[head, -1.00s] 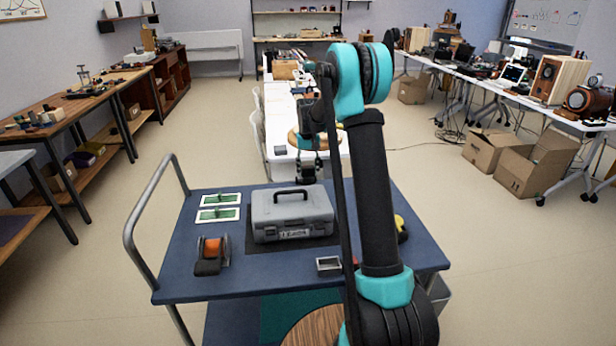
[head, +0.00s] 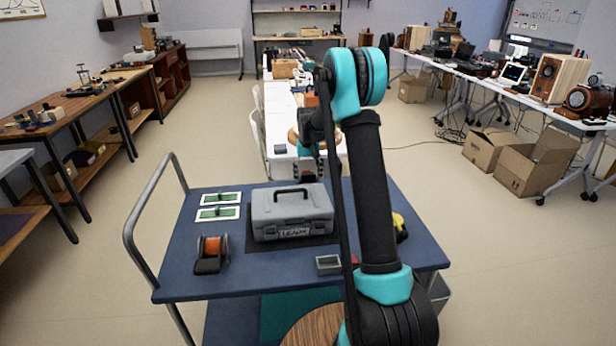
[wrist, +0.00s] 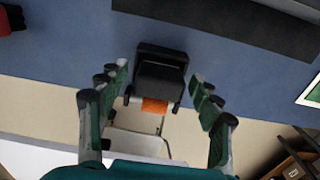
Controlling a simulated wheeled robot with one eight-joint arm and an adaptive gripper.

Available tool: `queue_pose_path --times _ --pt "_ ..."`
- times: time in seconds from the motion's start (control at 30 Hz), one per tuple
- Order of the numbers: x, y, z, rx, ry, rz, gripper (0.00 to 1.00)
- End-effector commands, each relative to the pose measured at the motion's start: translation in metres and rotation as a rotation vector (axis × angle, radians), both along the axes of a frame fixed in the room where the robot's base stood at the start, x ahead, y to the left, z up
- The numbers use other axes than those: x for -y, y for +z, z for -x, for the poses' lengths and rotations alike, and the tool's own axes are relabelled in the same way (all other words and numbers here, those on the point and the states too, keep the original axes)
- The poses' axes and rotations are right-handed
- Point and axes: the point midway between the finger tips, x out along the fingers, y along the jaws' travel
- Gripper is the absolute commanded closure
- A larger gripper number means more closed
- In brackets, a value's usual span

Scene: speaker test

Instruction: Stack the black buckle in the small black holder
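My gripper (wrist: 160,82) is above the far side of the blue cart, behind the grey toolbox; it also shows in the head view (head: 306,168). A dark block with an orange patch, seemingly the black buckle (wrist: 160,72), sits between its fingertips and appears held in the air. The exact finger contact is hard to see. A small open box with a dark inside and pale rim, probably the small black holder (head: 328,265), stands near the cart's front edge, right of centre, partly beside my arm.
The grey toolbox (head: 290,212) stands on a dark mat mid-cart. A black dispenser with an orange roll (head: 212,255) is at front left. Two green boards (head: 218,206) lie behind it. A yellow item (head: 399,222) is right of my arm. Cart space is free left of the holder.

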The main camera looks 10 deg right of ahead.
Motion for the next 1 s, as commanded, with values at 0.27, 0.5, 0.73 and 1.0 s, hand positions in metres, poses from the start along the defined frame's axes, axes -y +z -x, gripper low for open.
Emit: queue_pose_path --times 0.27,0.5,0.73,1.0 --pt "0.0 0.004 0.0 0.0 0.0 0.0 0.35" --pt "0.0 0.04 0.0 0.0 0.0 0.0 0.35" --pt "0.0 0.088 0.0 0.0 0.0 0.0 0.35" --pt "0.0 0.122 0.0 0.0 0.0 0.0 0.35"
